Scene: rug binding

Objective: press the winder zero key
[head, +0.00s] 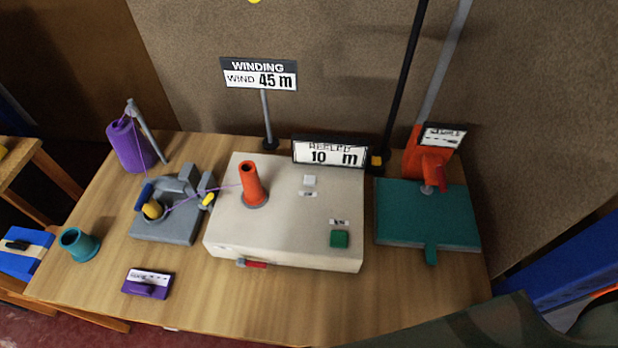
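The winder is a cream box (225,225) in the middle of the table. On its top are a small white key (309,180) with a label below it and a green key (339,239) with a label above it. Both labels are too small to read, so I cannot tell for certain which is the zero key. An orange cone (251,185) stands upright on the box's left part. A display (330,153) at its back edge reads 10 m. Neither gripper shows in the head view.
A sign (259,75) reading "WIND 45 m" stands behind the box. The table front (270,310) is clear.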

